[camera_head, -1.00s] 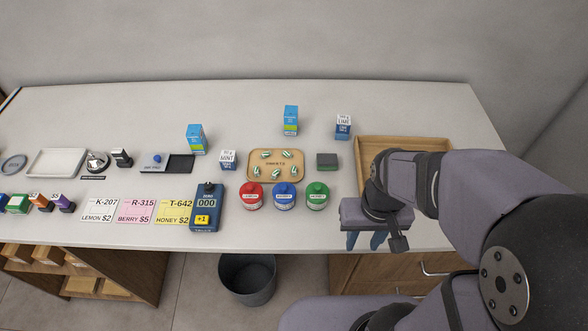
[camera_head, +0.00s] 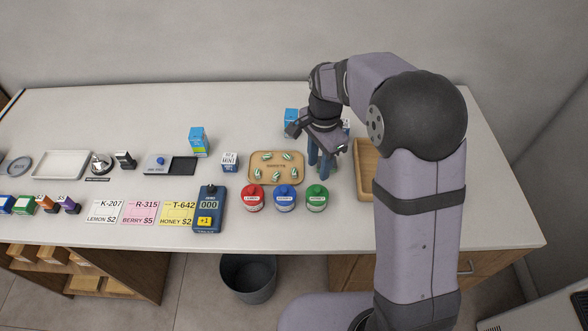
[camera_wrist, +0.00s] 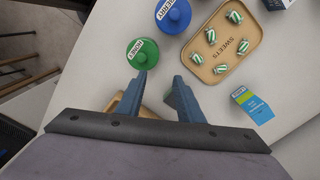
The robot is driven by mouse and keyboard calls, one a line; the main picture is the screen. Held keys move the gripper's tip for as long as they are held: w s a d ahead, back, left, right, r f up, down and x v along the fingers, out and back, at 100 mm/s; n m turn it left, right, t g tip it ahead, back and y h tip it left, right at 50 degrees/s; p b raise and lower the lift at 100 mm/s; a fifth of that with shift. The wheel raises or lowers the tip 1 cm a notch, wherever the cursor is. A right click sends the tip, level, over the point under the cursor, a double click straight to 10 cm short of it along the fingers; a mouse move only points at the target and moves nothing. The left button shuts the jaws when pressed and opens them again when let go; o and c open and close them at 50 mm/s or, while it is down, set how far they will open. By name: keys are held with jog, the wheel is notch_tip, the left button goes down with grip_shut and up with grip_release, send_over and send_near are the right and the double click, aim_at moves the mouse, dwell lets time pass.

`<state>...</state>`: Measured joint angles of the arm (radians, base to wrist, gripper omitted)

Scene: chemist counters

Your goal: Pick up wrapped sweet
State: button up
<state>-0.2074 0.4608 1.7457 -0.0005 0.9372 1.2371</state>
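Several green-and-white wrapped sweets (camera_head: 266,156) lie apart on a tan tray marked SWEETS (camera_head: 276,183). In the wrist view the sweets (camera_wrist: 210,35) and the tray (camera_wrist: 234,64) are at the upper right. My gripper (camera_head: 320,172) points down just right of the tray in the head view. In the wrist view its two fingers (camera_wrist: 158,95) are spread with nothing between them, and the tray lies beyond them to the upper right.
Red (camera_head: 252,199), blue (camera_head: 285,199) and green (camera_head: 317,199) lidded jars stand in front of the tray. A MINT box (camera_head: 229,161) stands to its left. A wooden tray (camera_head: 366,170) is at the right, partly behind my arm. A light blue box (camera_head: 291,116) stands behind.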

aim_at(296, 171)
jog(key=w+a+m, duration=0.2)
jog(key=w+a+f+m, duration=0.1)
jog(key=w+a+m, duration=0.2)
jog(key=shift+w+a+f+p, duration=0.1)
jog(key=shift+w+a+p, duration=0.2)
jog(key=shift+w+p, duration=0.1)
jog(key=shift+s+f+p, duration=0.1)
jog(key=shift+f+p, duration=0.35)
jog(key=shift+f, duration=0.65)
jog(key=shift+s+f+p, duration=0.1)
jog(key=shift+f+p, duration=0.35)
jog(key=shift+p, duration=0.1)
jog(key=shift+f+p, duration=0.9)
jog(key=shift+f, duration=1.2)
jog(key=c, duration=0.8)
